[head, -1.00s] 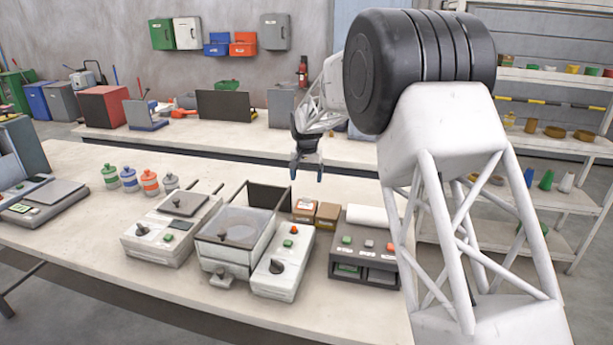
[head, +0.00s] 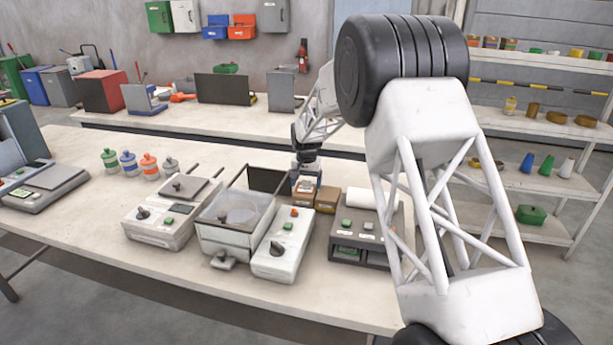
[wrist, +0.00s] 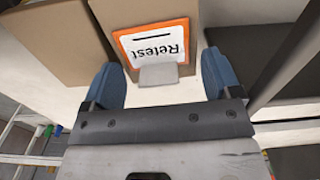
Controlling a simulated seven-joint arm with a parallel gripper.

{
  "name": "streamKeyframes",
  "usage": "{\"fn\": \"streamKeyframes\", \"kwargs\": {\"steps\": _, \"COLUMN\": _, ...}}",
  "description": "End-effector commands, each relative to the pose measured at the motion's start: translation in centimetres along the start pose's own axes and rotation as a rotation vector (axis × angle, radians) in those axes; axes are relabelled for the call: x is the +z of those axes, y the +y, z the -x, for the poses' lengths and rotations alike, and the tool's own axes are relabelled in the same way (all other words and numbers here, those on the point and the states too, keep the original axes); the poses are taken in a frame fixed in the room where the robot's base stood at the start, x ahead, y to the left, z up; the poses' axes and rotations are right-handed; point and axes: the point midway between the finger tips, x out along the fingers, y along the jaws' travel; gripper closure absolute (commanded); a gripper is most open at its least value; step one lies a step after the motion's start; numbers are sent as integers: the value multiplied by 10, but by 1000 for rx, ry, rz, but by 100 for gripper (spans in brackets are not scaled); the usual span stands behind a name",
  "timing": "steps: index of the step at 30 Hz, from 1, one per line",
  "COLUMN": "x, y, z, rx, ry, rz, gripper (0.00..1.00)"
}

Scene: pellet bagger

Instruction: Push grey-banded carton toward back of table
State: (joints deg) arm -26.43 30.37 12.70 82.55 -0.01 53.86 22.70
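Two small brown cartons stand side by side behind the machines in the head view. The left carton (head: 304,193) is under my gripper (head: 305,172), and the right carton (head: 327,199) is beside it. In the wrist view the nearer carton (wrist: 125,12) has an orange-edged label reading "Retest" and a small grey strip at its edge, perhaps its band. The other carton (wrist: 50,45) is to its left there. My gripper (wrist: 160,70) is open, its blue fingers apart either side of that grey strip. Contact with the carton cannot be told.
A dark upright panel (head: 267,180) stands left of the cartons. The clear-topped machine (head: 235,220) and a dark unit with a white roll (head: 362,232) stand close by. Several coloured bottles (head: 128,162) are further left. Some bare table (head: 235,161) shows behind the machines.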

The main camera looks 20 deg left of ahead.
Motion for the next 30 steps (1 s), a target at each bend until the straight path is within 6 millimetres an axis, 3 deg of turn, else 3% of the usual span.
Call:
{"fn": "streamKeyframes", "kwargs": {"steps": 1, "x": 2, "y": 1, "z": -15, "rx": 4, "ry": -11, "rz": 0, "gripper": 17}}
{"fn": "streamKeyframes", "kwargs": {"steps": 7, "x": 5, "y": 4, "z": -35, "rx": 9, "ry": -20, "rz": 0, "gripper": 17}}
{"fn": "streamKeyframes", "kwargs": {"steps": 17, "x": 4, "y": 2, "z": -32, "rx": 6, "ry": -16, "rz": 0, "gripper": 17}}
{"fn": "streamKeyframes", "kwargs": {"steps": 20, "x": 4, "y": 2, "z": -30, "rx": 6, "ry": -14, "rz": 0, "gripper": 28}}
{"fn": "streamKeyframes", "kwargs": {"steps": 26, "x": 3, "y": 2, "z": -28, "rx": 4, "ry": -11, "rz": 0, "gripper": 58}}
{"fn": "streamKeyframes", "kwargs": {"steps": 30, "x": 2, "y": 1, "z": -26, "rx": 4, "ry": -9, "rz": 0, "gripper": 59}}
